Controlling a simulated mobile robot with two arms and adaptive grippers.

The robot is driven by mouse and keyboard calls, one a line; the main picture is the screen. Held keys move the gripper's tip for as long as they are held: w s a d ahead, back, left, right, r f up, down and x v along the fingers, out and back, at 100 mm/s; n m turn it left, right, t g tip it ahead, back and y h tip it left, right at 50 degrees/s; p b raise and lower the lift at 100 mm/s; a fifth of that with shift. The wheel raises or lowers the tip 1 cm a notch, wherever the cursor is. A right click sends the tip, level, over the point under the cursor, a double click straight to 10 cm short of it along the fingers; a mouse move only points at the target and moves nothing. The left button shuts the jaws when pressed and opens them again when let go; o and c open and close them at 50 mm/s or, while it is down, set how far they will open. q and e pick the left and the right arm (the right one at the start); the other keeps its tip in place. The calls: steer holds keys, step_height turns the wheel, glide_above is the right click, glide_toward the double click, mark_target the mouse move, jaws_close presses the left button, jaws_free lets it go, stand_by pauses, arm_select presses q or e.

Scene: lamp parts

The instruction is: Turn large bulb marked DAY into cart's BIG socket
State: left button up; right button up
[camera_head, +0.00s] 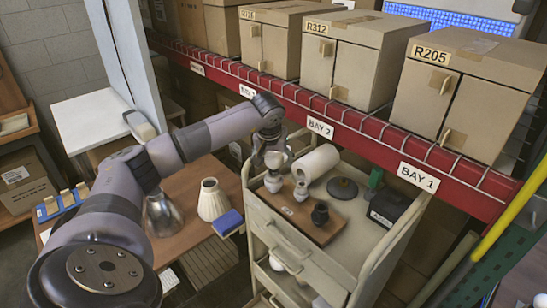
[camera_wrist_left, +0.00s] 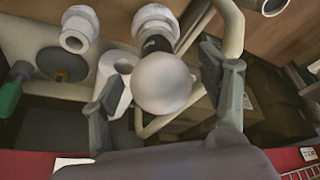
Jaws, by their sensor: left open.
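A white round bulb (camera_head: 274,159) stands at the left end of the cart's top; it also shows in the left wrist view (camera_wrist_left: 163,84). Its dark neck meets a white socket (camera_wrist_left: 157,20); whether it is fully seated cannot be told. No DAY or BIG marking is readable. My left gripper (camera_head: 270,146) is right above the bulb. In the left wrist view its fingers (camera_wrist_left: 166,68) are open on either side of the globe, with gaps showing. My right gripper is not in view.
On the cart (camera_head: 286,238) are a white roll (camera_head: 317,162), a dark disc (camera_head: 342,188), a green-handled tool (camera_head: 375,178) and a black box (camera_head: 389,207). A red shelf beam (camera_head: 345,115) runs close behind. Shades stand on the wooden table (camera_head: 191,239) at left.

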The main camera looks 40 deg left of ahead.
arm_select(q)
steer(key=shift+c, duration=0.6)
steer(key=c, duration=1)
steer(key=shift+o, duration=0.2)
steer(key=shift+f, duration=0.15)
steer(key=shift+s+a+f+m+h, duration=0.1)
steer(key=shift+m+h, duration=0.3)
steer(key=shift+m, duration=0.4)
steer(key=m+h, duration=0.1)
steer(key=m, duration=0.1)
steer(key=m+h+b, duration=0.1)
steer(key=m, duration=0.2)
steer(key=shift+t, duration=0.3)
steer(key=o, duration=0.6)
steer(key=shift+o, duration=1.2)
steer(key=shift+a, duration=0.1)
